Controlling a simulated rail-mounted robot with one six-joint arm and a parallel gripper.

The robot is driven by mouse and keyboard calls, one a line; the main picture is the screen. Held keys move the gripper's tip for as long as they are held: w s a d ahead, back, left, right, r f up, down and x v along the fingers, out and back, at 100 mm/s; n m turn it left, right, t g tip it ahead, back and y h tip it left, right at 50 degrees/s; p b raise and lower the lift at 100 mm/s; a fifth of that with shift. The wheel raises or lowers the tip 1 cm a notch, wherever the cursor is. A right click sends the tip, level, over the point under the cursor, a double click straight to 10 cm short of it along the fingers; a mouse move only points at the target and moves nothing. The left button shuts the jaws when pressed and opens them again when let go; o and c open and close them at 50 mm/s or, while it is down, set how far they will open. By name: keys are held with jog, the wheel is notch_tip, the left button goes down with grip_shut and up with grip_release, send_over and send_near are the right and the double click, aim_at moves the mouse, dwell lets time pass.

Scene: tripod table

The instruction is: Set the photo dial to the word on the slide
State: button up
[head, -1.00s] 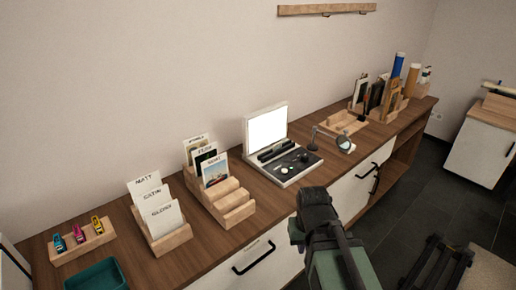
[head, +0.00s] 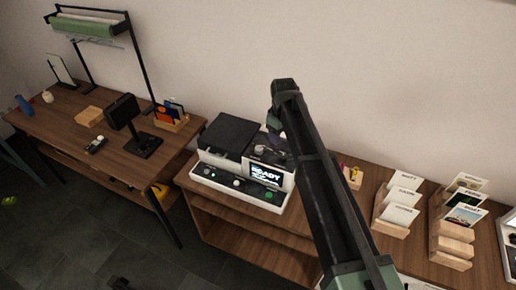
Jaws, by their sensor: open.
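A white and black printer-like machine (head: 211,178) stands on the wooden counter at the middle of the head view. Its lit screen (head: 265,176) seems to read "READY". Its front panel carries small round controls, among them a pale one (head: 237,183) and a green one (head: 269,196). A grey round part (head: 262,150) sits on its top right. I cannot tell which of these is the photo dial, and I cannot read any setting. No slide can be made out. My gripper (head: 274,126) is over the machine's back right, partly hidden by my arm, open and apart from the controls.
Right of the machine stand a small holder with coloured items (head: 351,174), a rack of white cards (head: 401,204) and a rack of picture cards (head: 464,212). Left, a separate table (head: 70,100) holds a black stand (head: 143,143) and a backdrop frame (head: 85,28).

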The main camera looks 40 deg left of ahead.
aim_at(283, 156)
jog(key=f+b, duration=0.3)
jog(key=d+f+b, duration=0.1)
jog(key=f+b, duration=0.7)
jog(key=shift+w+d, duration=0.2)
jog(key=shift+w, duration=0.2)
jog(key=shift+r, duration=0.15)
jog(key=c, duration=0.9)
